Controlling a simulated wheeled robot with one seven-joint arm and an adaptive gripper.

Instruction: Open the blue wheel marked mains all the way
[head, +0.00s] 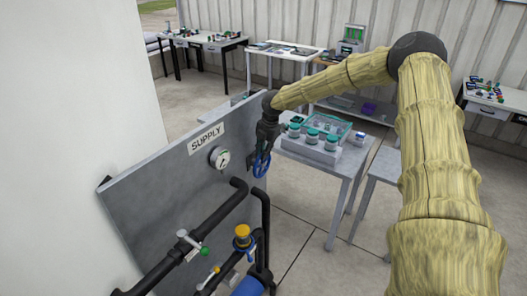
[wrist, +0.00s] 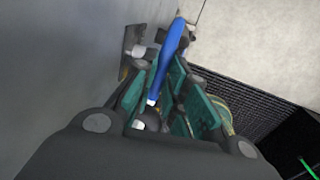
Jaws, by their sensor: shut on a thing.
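The blue wheel (head: 261,164) stands on the right part of the grey supply panel (head: 150,205) in the head view. My gripper (head: 266,140) is at the wheel's upper part. In the wrist view, the wheel's blue rim (wrist: 170,60) runs between the teal finger pads of my gripper (wrist: 165,95), which is shut on it. The lower part of the rim is hidden by my fingers in the wrist view. The mains marking cannot be read, and how far the wheel is turned cannot be told.
Left of the wheel are a round gauge (head: 220,157) and a SUPPLY sign (head: 206,138). Black pipes (head: 200,240), a green-tipped lever (head: 203,251) and a yellow-topped fitting (head: 242,232) lie below. A table (head: 345,165) with jars stands close behind on the right.

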